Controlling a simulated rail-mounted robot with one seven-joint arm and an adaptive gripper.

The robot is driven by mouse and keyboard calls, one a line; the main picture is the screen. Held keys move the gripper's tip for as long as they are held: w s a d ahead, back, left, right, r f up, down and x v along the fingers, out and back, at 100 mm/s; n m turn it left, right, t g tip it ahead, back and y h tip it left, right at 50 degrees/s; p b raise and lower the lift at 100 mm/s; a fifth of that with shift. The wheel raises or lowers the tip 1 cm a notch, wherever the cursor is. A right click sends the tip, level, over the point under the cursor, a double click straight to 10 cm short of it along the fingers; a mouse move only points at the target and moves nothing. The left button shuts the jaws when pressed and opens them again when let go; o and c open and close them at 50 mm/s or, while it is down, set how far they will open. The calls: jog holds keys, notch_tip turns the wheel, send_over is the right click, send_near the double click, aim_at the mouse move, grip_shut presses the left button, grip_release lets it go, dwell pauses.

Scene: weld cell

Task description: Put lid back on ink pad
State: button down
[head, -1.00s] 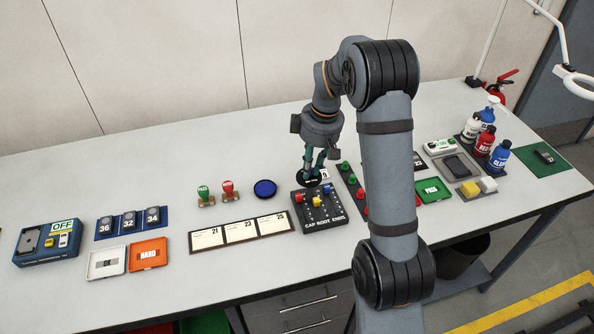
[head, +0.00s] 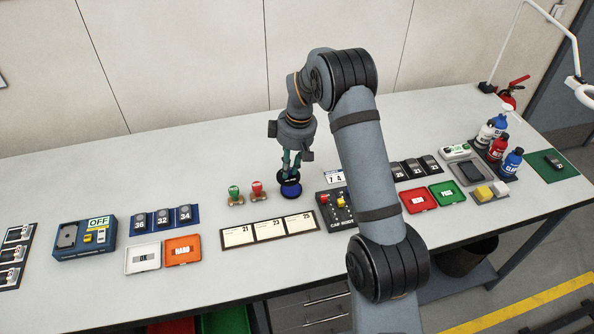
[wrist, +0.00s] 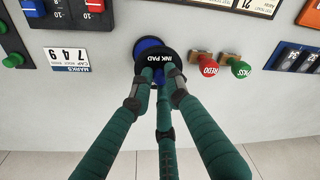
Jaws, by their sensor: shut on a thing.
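The ink pad is a round blue disc (head: 291,191) on the bench, right of the green and red stamps. My gripper (head: 290,172) is shut on the black round lid (head: 279,179) and holds it over the back part of the pad. In the wrist view the lid (wrist: 174,57), lettered INK PAD, covers part of the blue pad (wrist: 148,44). Blue shows past the lid on the far side and a little between the fingers. The lid looks offset from the pad; whether they touch I cannot tell.
The green stamp (head: 234,195) and red stamp (head: 257,190) stand close to the left of the pad. A switch panel (head: 337,222) lies to its right and a card strip (head: 269,229) in front. The bench behind the pad is clear.

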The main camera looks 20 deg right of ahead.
jog(key=shift+w+d+r, duration=0.1)
jog(key=shift+w+d, duration=0.2)
jog(key=shift+d+m, duration=0.25)
jog(key=shift+m, duration=0.05)
jog(key=shift+f, duration=0.25)
jog(key=shift+f+b, duration=0.55)
jog(key=shift+b, duration=0.05)
notch_tip(320, 180, down, 4)
jog(key=b, duration=0.3)
jog(key=shift+f+b, duration=0.25)
jog(key=shift+b, duration=0.05)
jog(key=shift+f, duration=0.15)
jog(key=shift+f+b, duration=0.15)
jog(key=shift+b, duration=0.55)
dwell(0.8)
dwell(0.3)
jog(key=c, duration=1.6)
grip_release()
